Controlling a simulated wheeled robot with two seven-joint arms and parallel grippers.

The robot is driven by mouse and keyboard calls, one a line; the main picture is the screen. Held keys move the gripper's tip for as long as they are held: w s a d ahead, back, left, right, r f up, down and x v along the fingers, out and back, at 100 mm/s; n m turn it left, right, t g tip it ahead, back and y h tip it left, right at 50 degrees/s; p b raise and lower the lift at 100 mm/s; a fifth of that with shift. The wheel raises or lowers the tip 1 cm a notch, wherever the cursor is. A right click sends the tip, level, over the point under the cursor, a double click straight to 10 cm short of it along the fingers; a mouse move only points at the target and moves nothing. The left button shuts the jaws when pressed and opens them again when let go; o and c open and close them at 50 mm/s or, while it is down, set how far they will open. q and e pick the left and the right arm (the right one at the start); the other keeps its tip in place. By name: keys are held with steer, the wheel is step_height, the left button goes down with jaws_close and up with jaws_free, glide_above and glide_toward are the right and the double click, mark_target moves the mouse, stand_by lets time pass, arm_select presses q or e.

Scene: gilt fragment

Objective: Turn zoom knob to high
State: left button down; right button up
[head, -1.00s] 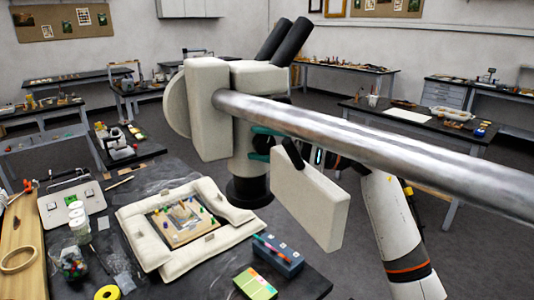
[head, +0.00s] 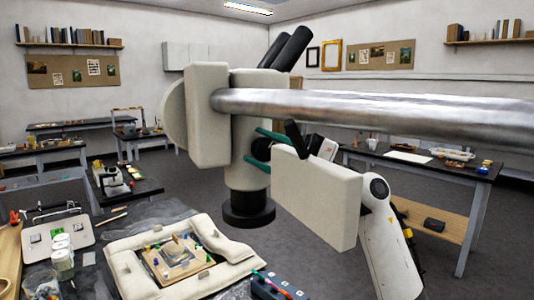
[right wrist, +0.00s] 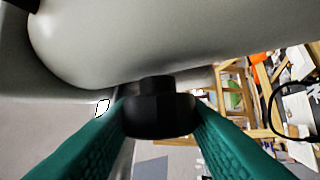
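The white stereo microscope (head: 245,105) with black eyepieces hangs from a thick silver boom over the bench. Its black zoom knob (head: 261,149) is on the side of the body, partly hidden by the gripper. My right gripper (head: 262,150) has its teal fingers above and below the knob. In the right wrist view, the black knob (right wrist: 160,116) fills the space between the two fingertips (right wrist: 160,122), which lie against its sides. No marking of the zoom setting can be read. My left gripper is not in view.
A framed piece on a white padded support (head: 185,258) lies on the bench under the microscope. A blue box (head: 280,286) stands in front, and jars (head: 62,258) are at left. The silver boom (head: 390,108) crosses above my right arm.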

steer(key=o, duration=0.3)
steer(key=shift+o, duration=0.2)
steer(key=shift+d+f, duration=0.1)
steer(key=b+v, duration=0.4)
steer(key=v, duration=0.8)
steer(key=shift+b, duration=0.3)
